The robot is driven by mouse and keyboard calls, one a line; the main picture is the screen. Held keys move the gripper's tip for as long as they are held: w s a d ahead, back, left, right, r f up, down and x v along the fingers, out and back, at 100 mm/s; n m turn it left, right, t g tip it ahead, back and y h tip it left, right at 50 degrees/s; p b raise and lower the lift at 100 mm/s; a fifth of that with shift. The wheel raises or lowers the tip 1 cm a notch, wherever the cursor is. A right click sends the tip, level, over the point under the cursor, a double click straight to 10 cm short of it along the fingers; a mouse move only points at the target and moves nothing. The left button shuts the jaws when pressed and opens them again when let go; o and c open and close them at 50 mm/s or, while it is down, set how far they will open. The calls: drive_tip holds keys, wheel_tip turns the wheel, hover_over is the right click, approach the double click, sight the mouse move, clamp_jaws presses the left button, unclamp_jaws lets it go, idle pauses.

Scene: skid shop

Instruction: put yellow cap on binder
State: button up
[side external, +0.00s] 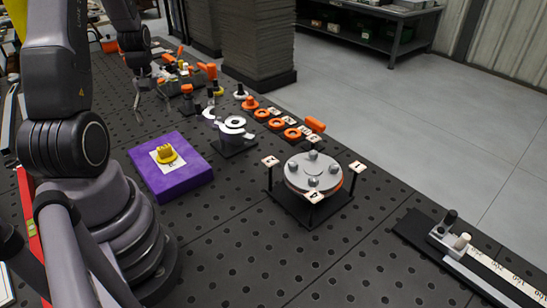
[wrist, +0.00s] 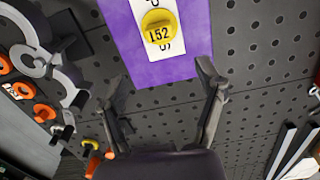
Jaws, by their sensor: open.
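The purple binder (side external: 185,182) lies flat on the dark perforated table, with a white label on its top. The yellow cap (side external: 166,154) sits on the binder, over the label. In the wrist view the yellow cap (wrist: 159,26), marked with dark characters, rests on the label of the purple binder (wrist: 193,43) at the top. My gripper (side external: 153,95) is open and empty, above the table and behind the binder in the side view. In the wrist view my gripper (wrist: 160,75) has its fingers spread wide, apart from the cap.
A round grey fixture (side external: 313,172) with labelled posts stands right of the binder. A smaller stand with a white ring (side external: 233,123) is close behind it. Orange rings (side external: 276,124) and tools line the far side. The table in front of the binder is clear.

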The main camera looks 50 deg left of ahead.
drive_tip(key=w+d+r+m+t+y, duration=0.1)
drive_tip(key=w+d+r+m+t, duration=0.25)
drive_tip(key=d+r+m, duration=0.9)
drive_tip(key=s+d+r+m+t, duration=0.1)
drive_tip(key=s+d+r+m, duration=0.1)
drive_tip(key=s+d+r, duration=0.2)
drive_tip(key=s+d+r+m+t+h, duration=0.1)
drive_tip(key=s+d+r+m, duration=0.2)
drive_tip(key=d+r, duration=0.4)
drive_tip(key=s+d, duration=0.1)
drive_tip(key=d, duration=0.2)
drive_tip(key=shift+s, duration=0.2)
drive_tip(key=shift+m, duration=0.25)
